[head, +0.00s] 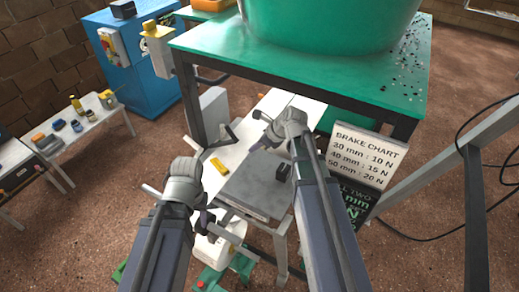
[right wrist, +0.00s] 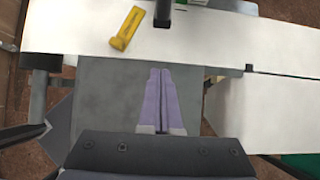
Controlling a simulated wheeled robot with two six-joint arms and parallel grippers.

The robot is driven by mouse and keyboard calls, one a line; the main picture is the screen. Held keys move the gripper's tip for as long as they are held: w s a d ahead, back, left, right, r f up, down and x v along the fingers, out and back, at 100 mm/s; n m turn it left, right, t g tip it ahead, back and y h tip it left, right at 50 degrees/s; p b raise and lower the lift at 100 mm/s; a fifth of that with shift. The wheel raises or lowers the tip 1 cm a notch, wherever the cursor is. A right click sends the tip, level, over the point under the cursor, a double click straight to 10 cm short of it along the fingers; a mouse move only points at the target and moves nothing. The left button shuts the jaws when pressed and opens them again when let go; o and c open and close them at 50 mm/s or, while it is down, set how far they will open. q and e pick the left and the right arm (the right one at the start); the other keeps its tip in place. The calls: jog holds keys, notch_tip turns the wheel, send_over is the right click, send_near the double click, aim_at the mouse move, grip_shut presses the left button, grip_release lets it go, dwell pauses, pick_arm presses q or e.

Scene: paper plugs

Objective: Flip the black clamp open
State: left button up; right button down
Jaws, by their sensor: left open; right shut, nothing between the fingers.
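A small black block (head: 283,173), which looks like the black clamp, sits on the grey plate (head: 255,188) near its right side. I cannot tell whether its lever is up or down. My right gripper (head: 258,146) is above and left of it, over the white surface, its fingers shut with nothing between them. In the right wrist view its purple fingers (right wrist: 160,100) lie together over the grey plate, and I cannot pick out the clamp surely there. My left gripper (head: 206,217) is open and empty, below and left of the plate.
A yellow block (head: 220,168) lies on the white surface left of the plate and shows in the right wrist view (right wrist: 127,28). The green table (head: 345,72) stands just behind. A brake chart sign (head: 366,153) is on the right. A white container (head: 212,249) stands below.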

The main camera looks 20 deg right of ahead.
aim_at(231, 131)
pick_arm(q)
notch_tip(231, 131, down, 3)
jog(key=shift+f+b, duration=0.2)
jog(key=shift+b, duration=1)
pick_arm(e)
jog(key=x, duration=0.4)
jog(key=shift+f, duration=0.1)
pick_arm(q)
jog(key=shift+r+p, duration=1.75)
pick_arm(e)
jog(key=shift+w+a+r, duration=0.3)
jog(key=shift+r, duration=0.3)
jog(key=shift+w+a+r, duration=0.25)
jog(key=shift+r, duration=0.3)
jog(key=shift+w+a+r, duration=0.3)
jog(key=shift+r, duration=0.3)
